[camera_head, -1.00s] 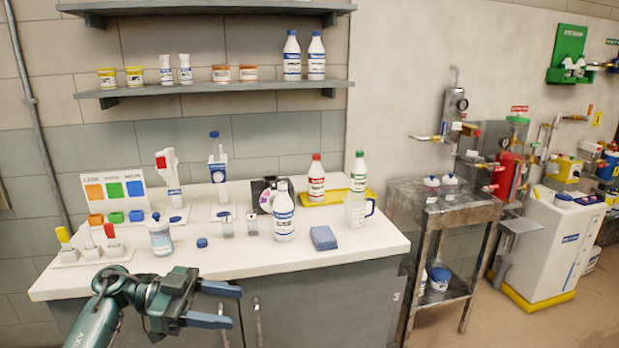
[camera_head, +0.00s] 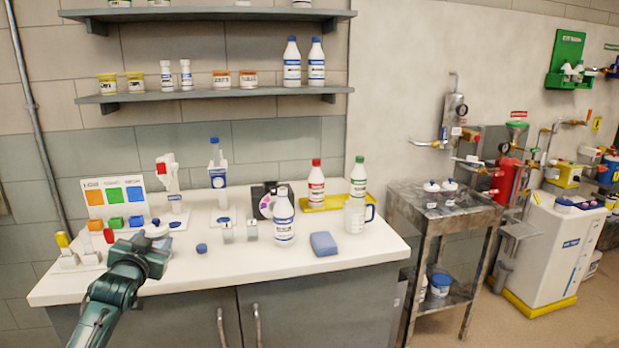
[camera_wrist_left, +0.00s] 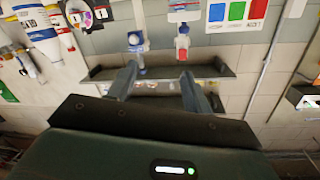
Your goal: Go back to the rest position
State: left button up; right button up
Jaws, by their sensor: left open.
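My left gripper (camera_head: 152,241) is over the left front part of the white counter (camera_head: 240,262) in the head view, pointing away towards the wall. Its fingers are mostly hidden behind its own body there. In the left wrist view the two fingers (camera_wrist_left: 157,82) stand apart with nothing between them. My right gripper is in neither view.
Near the left gripper are coloured blocks (camera_head: 116,223) and a holder with a yellow-handled tool (camera_head: 65,250). Shelves (camera_head: 215,96) hang above. A metal cart (camera_head: 446,211) stands right.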

pick_arm(q)
jog(key=s+d+f+m+g+h, duration=0.1)
jog(key=s+d+f, duration=0.35)
jog(key=f, duration=0.25)
jog(key=s+d+f+g+h, duration=0.1)
jog(key=s+d+f, duration=0.2)
jog(key=s+f, duration=0.3)
jog(key=s+d+f+g+h, duration=0.1)
jog(key=s+d+f, duration=0.3)
jog(key=s, duration=0.5)
jog(key=s+d+f+g+h, duration=0.1)
jog(key=s+d+f, duration=0.3)
jog(key=s, duration=0.6)
jog(key=s+d+f+g+h, duration=0.1)
jog(key=s+d+f, duration=0.4)
jog(key=s, duration=0.5)
jog(key=shift+d+n+g, duration=0.3)
jog(key=shift+d+g, duration=0.15)
jog(key=shift+g, duration=0.15)
